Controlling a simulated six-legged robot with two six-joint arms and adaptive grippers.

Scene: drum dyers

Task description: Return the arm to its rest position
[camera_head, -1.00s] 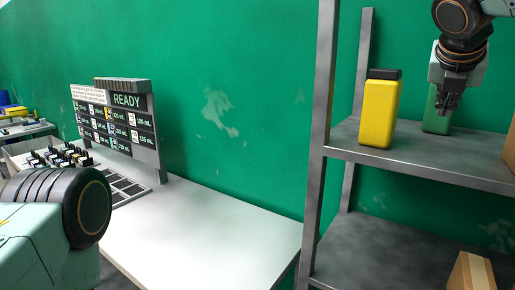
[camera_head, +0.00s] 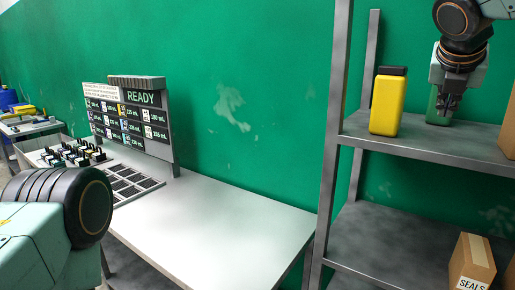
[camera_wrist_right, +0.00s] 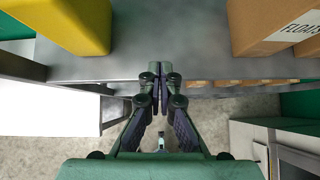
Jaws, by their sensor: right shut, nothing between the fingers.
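The yellow bottle (camera_wrist_right: 72,22) also shows at the upper left of the wrist view. My left gripper is out of view.
The metal shelf (camera_head: 420,146) has posts at its left end. A box marked SEALS (camera_head: 472,262) stands on the lower shelf, and a FLOATS box (camera_wrist_right: 275,25) is right of the gripper.

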